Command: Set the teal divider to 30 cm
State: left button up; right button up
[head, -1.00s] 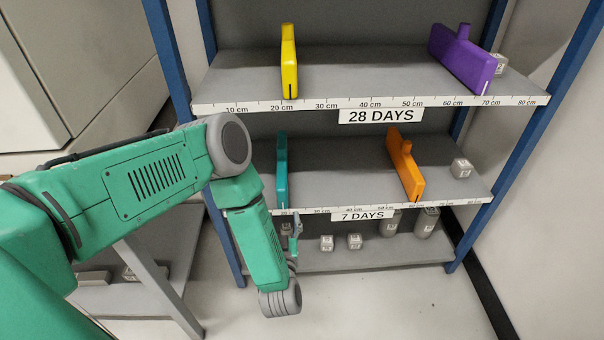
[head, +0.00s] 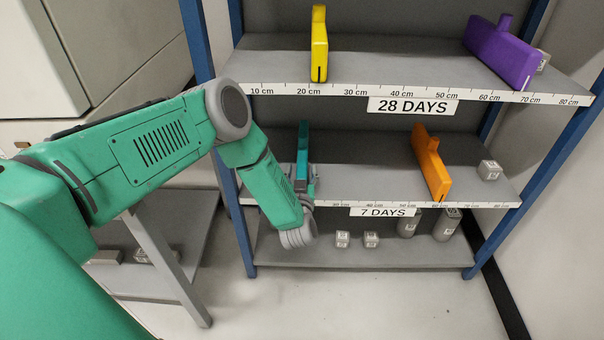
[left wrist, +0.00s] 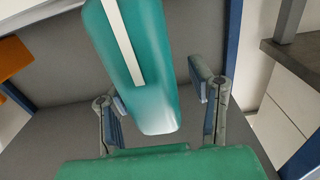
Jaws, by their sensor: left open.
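The teal divider (head: 302,148) stands upright near the left end of the middle shelf, marked 7 DAYS. My left gripper (head: 308,182) is at its front end, and my forearm hides the scale below it, so its reading cannot be seen. In the left wrist view the teal divider (left wrist: 140,75), with a pale line along its edge, extends between the fingers of my open left gripper (left wrist: 158,92). A gap shows on the right finger's side; contact on the left side cannot be told. My right gripper is not in view.
An orange divider (head: 429,160) stands farther right on the middle shelf (head: 365,180), with a grey block (head: 490,170) beyond it. The shelf between the dividers is clear. The upper shelf holds yellow (head: 319,45) and purple (head: 502,52) dividers. Blue posts (head: 545,150) frame the rack.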

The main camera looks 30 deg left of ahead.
pick_arm(q)
jog(key=shift+w+a, duration=0.1)
jog(key=shift+a, duration=0.05)
jog(key=shift+d, duration=0.25)
jog(key=c, duration=0.4)
jog(key=shift+d, duration=0.1)
grip_shut()
jog(key=w+d+b, duration=0.1)
jog(key=w+d, duration=0.1)
jog(key=d, duration=0.1)
jog(key=w+d+b, duration=0.1)
jog(key=d, duration=0.2)
jog(key=w+d+b, duration=0.2)
jog(key=d, duration=0.1)
jog(key=shift+w, duration=0.3)
jog(key=shift+w+d, duration=0.25)
jog(key=shift+d, duration=0.2)
jog(key=shift+a+r, duration=0.1)
